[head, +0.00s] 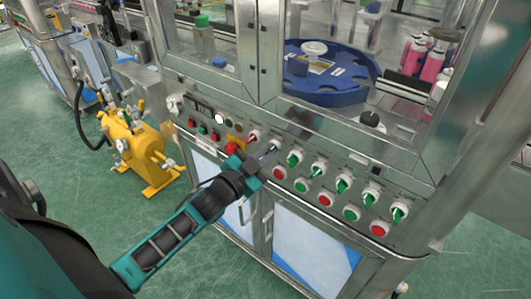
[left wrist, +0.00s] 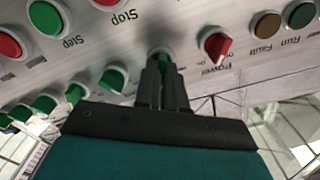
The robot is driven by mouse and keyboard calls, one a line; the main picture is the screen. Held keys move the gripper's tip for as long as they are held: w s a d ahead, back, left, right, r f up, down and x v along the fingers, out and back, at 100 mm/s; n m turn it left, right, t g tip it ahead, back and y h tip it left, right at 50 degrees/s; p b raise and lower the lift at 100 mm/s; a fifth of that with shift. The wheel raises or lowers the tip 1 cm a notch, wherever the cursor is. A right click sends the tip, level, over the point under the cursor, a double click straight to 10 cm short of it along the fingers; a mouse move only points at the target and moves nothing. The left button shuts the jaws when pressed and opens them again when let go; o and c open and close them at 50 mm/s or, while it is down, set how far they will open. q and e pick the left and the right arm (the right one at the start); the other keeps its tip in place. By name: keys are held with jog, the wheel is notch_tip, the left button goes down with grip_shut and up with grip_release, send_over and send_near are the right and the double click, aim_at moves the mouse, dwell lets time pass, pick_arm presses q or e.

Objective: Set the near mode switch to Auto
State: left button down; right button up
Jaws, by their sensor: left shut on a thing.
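The near mode switch (left wrist: 161,56) is a green rotary knob on the metal control panel, and my left gripper (left wrist: 163,66) is shut on it in the left wrist view. The two dark fingers cover most of the knob, so its angle and its label cannot be read. In the head view my left gripper (head: 269,151) reaches the panel from the lower left, between the red power switch (head: 253,135) and another green switch (head: 295,158). The red power switch (left wrist: 217,46) is beside the fingers in the left wrist view. My right gripper is not in view.
Several more green switches (head: 343,184) run to the right, with red and green push buttons (head: 325,200) below them. A red emergency knob (head: 232,148) on yellow sits close left of the gripper. A yellow machine (head: 133,142) stands on the floor at left.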

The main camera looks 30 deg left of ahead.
pick_arm(q)
jog(key=c, duration=1.2)
grip_release()
jog(key=shift+s, duration=0.1)
jog(key=s, duration=0.8)
jog(key=s+a, duration=0.1)
jog(key=s, duration=0.3)
jog(key=shift+s, duration=0.35)
jog(key=s+d+f+n+g, duration=0.1)
jog(key=d+f+g, duration=0.1)
jog(key=d+f, duration=0.2)
jog(key=s+d+f+n+g, duration=0.2)
jog(key=d+f, duration=0.2)
jog(key=f, duration=0.1)
jog(key=s+d+f+n+g, duration=0.1)
jog(key=d+f+g, duration=0.2)
jog(key=d+f, duration=0.1)
jog(key=shift+s+d+f+h, duration=0.3)
jog(key=shift+d, duration=0.3)
